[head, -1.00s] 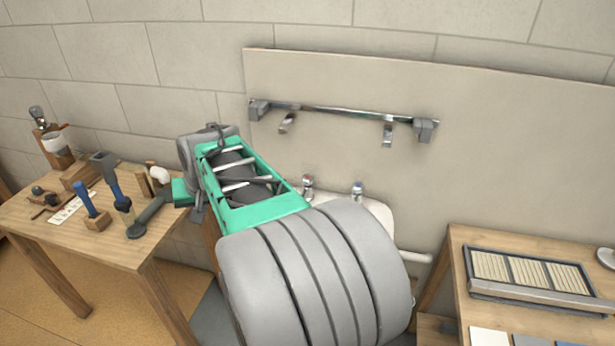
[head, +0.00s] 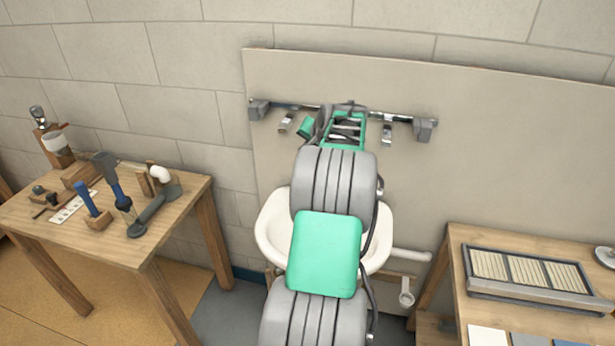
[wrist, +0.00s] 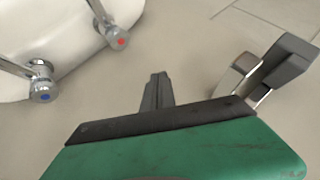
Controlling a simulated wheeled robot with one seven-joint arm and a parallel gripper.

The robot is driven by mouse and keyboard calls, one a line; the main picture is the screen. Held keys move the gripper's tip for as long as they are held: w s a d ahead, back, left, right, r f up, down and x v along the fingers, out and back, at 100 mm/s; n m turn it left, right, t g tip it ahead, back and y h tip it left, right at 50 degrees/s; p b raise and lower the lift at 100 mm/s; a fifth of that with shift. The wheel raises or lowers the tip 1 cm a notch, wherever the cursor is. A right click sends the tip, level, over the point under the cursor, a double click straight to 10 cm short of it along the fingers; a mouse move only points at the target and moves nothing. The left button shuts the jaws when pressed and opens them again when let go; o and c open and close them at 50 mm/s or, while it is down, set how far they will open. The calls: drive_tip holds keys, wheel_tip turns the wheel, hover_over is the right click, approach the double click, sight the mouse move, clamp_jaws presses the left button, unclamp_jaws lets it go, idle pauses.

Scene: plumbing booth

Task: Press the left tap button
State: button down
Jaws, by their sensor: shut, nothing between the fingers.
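Two chrome taps stand at the white sink, which shows at the upper left of the wrist view (wrist: 60,25). The tap with the red-marked button (wrist: 118,38) is nearer the picture's middle; it was the left one in the earlier head view. The tap with the blue-marked button (wrist: 42,92) is at the left. My gripper (wrist: 158,78) is shut and empty in front of the beige panel, apart from both taps. In the head view my arm hides both taps and my fingers; the sink (head: 268,228) shows on both sides of the arm.
A chrome rail (head: 392,115) with grey end blocks crosses the panel beside my wrist. A grey block and chrome piece (wrist: 270,75) are close to my gripper's right in the wrist view. A tool table (head: 190,205) stands left, and a bench (head: 470,245) right.

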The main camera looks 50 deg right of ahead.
drive_tip(key=shift+f, duration=0.1)
wheel_tip(320, 180, down, 9)
drive_tip(key=b, duration=0.5)
drive_tip(key=shift+r+b, duration=0.2)
drive_tip(key=shift+b, duration=0.15)
idle(1.5)
drive_tip(key=shift+f, duration=0.4)
drive_tip(key=shift+a+f+b, duration=0.1)
drive_tip(key=shift+f+b, duration=0.6)
drive_tip(key=shift+f, duration=0.1)
idle(0.8)
drive_tip(key=shift+r+p, duration=0.75)
drive_tip(key=shift+r, duration=0.4)
drive_tip(key=shift+r, duration=0.15)
drive_tip(key=shift+r+p, duration=1.6)
drive_tip(key=shift+r, duration=0.8)
